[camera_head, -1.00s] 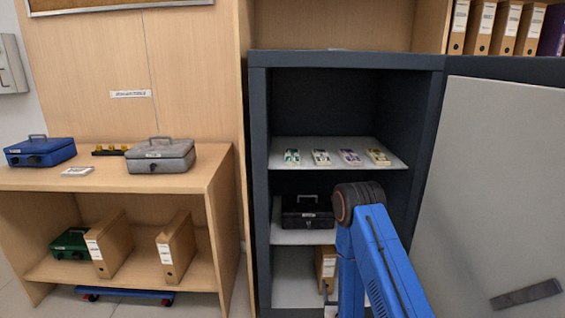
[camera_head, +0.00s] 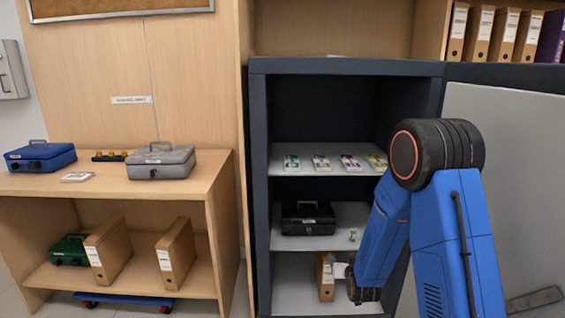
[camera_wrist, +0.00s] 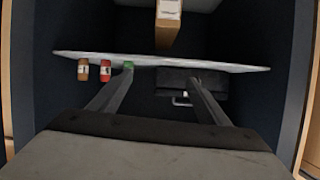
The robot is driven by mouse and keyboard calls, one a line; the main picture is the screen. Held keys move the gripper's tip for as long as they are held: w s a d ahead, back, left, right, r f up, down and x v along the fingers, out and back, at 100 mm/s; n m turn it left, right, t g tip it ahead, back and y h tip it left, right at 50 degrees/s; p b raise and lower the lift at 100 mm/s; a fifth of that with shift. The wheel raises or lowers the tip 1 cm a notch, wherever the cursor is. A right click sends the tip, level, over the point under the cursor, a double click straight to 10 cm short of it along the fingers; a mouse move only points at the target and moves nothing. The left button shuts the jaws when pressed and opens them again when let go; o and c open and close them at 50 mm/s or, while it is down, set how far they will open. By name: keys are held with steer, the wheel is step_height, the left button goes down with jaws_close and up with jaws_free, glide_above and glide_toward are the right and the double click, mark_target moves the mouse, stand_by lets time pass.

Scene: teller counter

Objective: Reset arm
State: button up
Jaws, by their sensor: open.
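My gripper (camera_wrist: 160,80) is open and empty, with its two fingers spread in the wrist view. It is in front of the open safe (camera_head: 258,180), near the height of the middle shelf. In the head view my blue arm hides most of it and the safe's lower right. The wrist view appears upside down. It shows a green roll (camera_wrist: 128,66) near the left fingertip, with a red roll (camera_wrist: 105,71) and an orange roll (camera_wrist: 83,70) beside it. A black cash box (camera_head: 308,218) sits on the middle shelf; a small green item (camera_head: 352,234) shows to its right.
Several banknote bundles (camera_head: 321,163) lie on the safe's upper shelf. A brown binder (camera_head: 326,278) stands on the bottom shelf. The open safe door (camera_head: 510,190) is at the right. A wooden counter (camera_head: 100,186) with a grey box (camera_head: 161,162) is at the left.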

steer(key=s+d+r+g, duration=0.3)
steer(key=s+r+g, duration=0.2)
steer(key=s+r, duration=1.3)
steer(key=s+d+r+g, duration=0.1)
steer(key=s+r+g, duration=0.1)
steer(key=s, duration=1.2)
steer(key=s+d+r+g, duration=0.1)
steer(key=s+r, duration=0.2)
steer(key=s, duration=1.2)
steer(key=shift+s+d+r+n+g, duration=0.15)
steer(key=shift+d+r+n+g, duration=0.15)
steer(key=shift+g, duration=0.1)
steer(key=shift+c, duration=0.7)
